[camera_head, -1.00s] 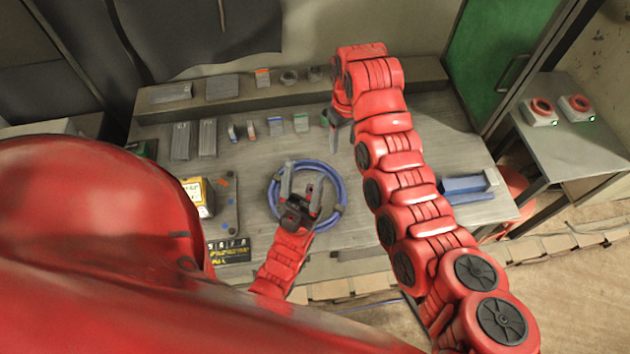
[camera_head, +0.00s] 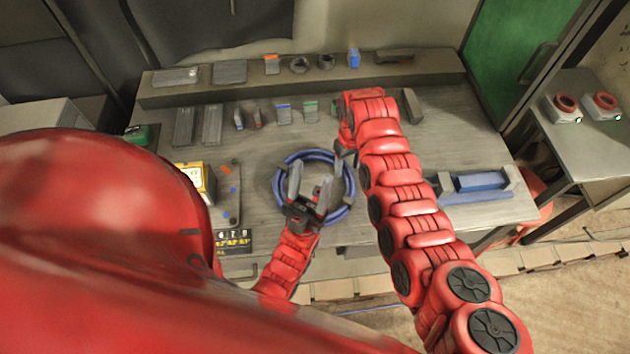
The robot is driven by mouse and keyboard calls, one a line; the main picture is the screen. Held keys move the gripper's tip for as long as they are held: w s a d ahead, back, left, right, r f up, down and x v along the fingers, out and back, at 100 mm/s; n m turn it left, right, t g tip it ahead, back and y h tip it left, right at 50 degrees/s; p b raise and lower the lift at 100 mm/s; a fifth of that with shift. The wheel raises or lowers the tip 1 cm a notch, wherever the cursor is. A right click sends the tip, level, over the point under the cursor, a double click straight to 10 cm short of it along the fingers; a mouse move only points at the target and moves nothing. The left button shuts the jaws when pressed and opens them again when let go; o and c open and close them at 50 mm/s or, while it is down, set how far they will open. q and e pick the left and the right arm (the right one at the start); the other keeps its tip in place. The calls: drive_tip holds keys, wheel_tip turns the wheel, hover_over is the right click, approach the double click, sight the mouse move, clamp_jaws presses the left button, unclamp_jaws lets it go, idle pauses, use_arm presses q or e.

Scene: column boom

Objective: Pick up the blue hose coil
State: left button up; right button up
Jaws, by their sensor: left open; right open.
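The blue hose coil (camera_head: 350,188) lies flat on the workbench (camera_head: 262,140) as a ring. My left gripper (camera_head: 310,183) is over the near part of the coil, its two grey fingers apart and pointing across the ring's middle. It hides part of the near side of the coil, and I cannot tell whether it touches the hose. My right arm reaches up from the lower right. Its gripper (camera_head: 342,153) is open by the coil's upper right edge, largely hidden by the red wrist.
Small parts and grey blocks stand at the back of the bench and on the raised shelf (camera_head: 215,91). A yellow box (camera_head: 196,182) is at left. A blue tray (camera_head: 478,182) is at right. A side table (camera_head: 590,150) holds two red-topped devices.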

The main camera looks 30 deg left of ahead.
drive_tip(key=shift+f, duration=0.5)
drive_tip(key=shift+r, duration=0.1)
clamp_jaws()
drive_tip(key=shift+r, duration=0.15)
